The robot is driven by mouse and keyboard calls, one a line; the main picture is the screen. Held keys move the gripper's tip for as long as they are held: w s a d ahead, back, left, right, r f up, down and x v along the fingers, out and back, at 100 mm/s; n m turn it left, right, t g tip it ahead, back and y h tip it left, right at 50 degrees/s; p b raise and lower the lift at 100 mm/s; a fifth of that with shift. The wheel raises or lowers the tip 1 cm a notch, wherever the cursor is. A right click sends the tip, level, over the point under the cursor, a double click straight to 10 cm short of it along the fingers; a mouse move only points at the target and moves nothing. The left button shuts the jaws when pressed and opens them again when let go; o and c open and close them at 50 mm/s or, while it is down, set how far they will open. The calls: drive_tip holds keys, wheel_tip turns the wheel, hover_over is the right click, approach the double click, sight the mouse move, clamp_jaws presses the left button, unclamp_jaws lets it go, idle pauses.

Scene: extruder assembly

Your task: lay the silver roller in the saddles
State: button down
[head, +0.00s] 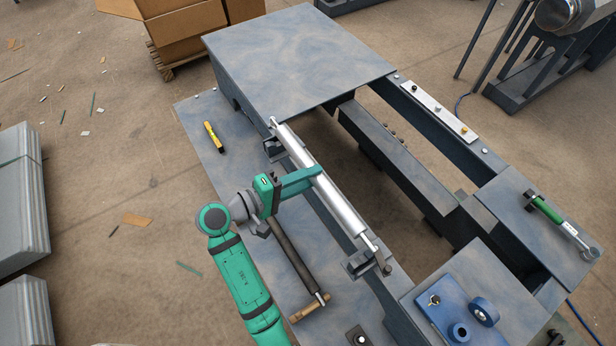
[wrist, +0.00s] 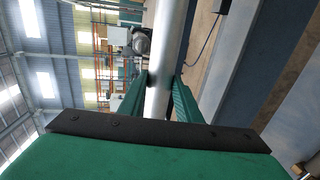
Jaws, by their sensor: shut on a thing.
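The silver roller (head: 340,207) is a long bright cylinder with thin shaft ends, slanting from upper left to lower right in the head view. My gripper (head: 315,173) is shut around its middle from the left. In the wrist view the roller (wrist: 170,45) runs between the two green fingers of my gripper (wrist: 160,86). One dark saddle (head: 272,152) is beside the roller's upper end, and another saddle (head: 359,264) is beside its lower end. The shaft ends appear over or close to the saddles. I cannot tell whether they touch.
A dark rod with a wooden end (head: 308,306) lies left of the roller. A yellow level (head: 213,136) lies on the blue-grey frame (head: 300,60). An open gap is right of the roller.

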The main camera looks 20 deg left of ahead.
wheel_tip(320, 180, down, 8)
drive_tip(key=shift+f, duration=0.25)
idle(0.7)
drive_tip(key=shift+f, duration=0.25)
idle(0.4)
drive_tip(key=c, duration=1.2)
unclamp_jaws()
drive_tip(key=shift+s, duration=0.1)
